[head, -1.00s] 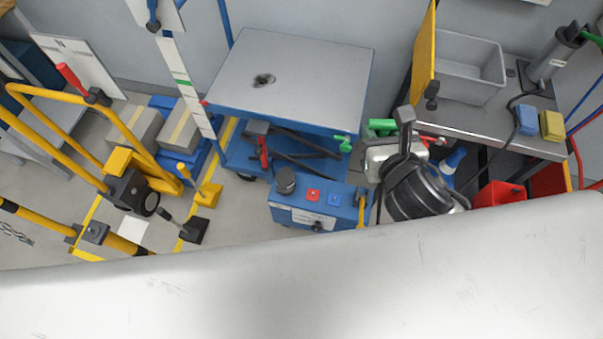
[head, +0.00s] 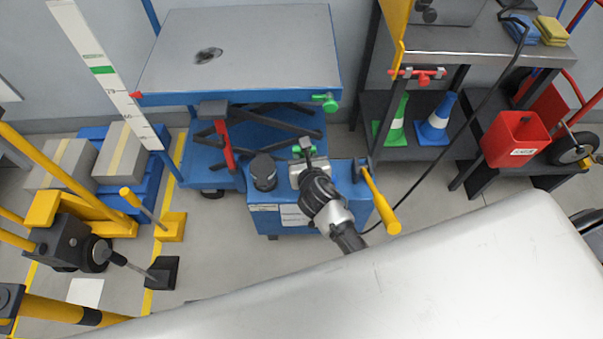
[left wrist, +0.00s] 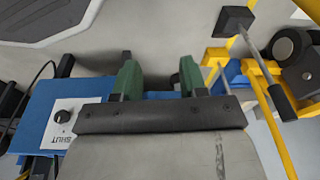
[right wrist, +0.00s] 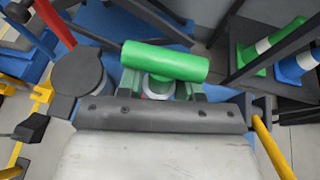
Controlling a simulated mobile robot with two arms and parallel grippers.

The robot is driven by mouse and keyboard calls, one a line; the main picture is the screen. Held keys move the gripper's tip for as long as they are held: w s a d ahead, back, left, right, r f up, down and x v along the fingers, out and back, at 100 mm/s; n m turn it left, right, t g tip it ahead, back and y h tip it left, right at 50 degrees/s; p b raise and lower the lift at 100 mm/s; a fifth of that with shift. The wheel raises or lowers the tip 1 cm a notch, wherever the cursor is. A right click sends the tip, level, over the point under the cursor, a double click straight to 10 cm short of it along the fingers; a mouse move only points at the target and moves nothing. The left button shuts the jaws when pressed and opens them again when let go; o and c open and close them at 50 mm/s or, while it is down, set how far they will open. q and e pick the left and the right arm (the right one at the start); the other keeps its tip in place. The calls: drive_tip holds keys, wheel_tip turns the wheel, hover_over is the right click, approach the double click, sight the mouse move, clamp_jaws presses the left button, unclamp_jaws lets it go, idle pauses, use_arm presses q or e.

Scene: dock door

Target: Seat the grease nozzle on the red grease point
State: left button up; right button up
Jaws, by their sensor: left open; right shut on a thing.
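My right gripper (head: 304,152) is shut on a green-topped piece, likely the grease nozzle; the right wrist view shows its bright green cylinder (right wrist: 165,60) crosswise beyond the fingers, over a paler round part. It is held above the blue floor box, apart from the lift table. A small red fitting (head: 137,95), perhaps the red grease point, is at the lift table's left corner; a green fitting (head: 329,103) is at its right corner. Another red piece (head: 423,77) sits on the bench's front rail. My left gripper (left wrist: 155,85) is open and empty, outside the head view.
The lift table (head: 245,50) has a bare grey top with a dark mark. The blue box (head: 262,218) has a black cap and a yellow handle (head: 380,203). Cones, a red bin (head: 515,138) and the bench stand right. Yellow rails and cartons stand left.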

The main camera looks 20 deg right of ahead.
drive_tip(key=shift+w+a+f, duration=0.1)
drive_tip(key=shift+a+f, duration=0.1)
drive_tip(key=shift+f, duration=0.3)
drive_tip(key=shift+a+f, duration=0.15)
drive_tip(key=shift+f, duration=0.35)
drive_tip(key=shift+f+b, duration=0.15)
drive_tip(key=shift+b, duration=0.2)
wheel_tip(320, 180, down, 2)
drive_tip(key=shift+f+b, duration=0.15)
drive_tip(key=shift+b, duration=1.05)
wheel_tip(320, 180, down, 2)
drive_tip(key=b, duration=0.2)
drive_tip(key=shift+f+b, duration=0.25)
drive_tip(key=shift+b, duration=0.15)
drive_tip(key=shift+f+b, duration=0.3)
use_arm(q)
wheel_tip(320, 180, up, 18)
drive_tip(key=t, duration=0.1)
drive_tip(key=shift+w, duration=0.25)
drive_tip(key=shift+r, duration=0.25)
use_arm(e)
drive_tip(key=shift+r+p, duration=0.1)
drive_tip(key=shift+p, duration=0.35)
use_arm(q)
drive_tip(key=shift+f, duration=0.25)
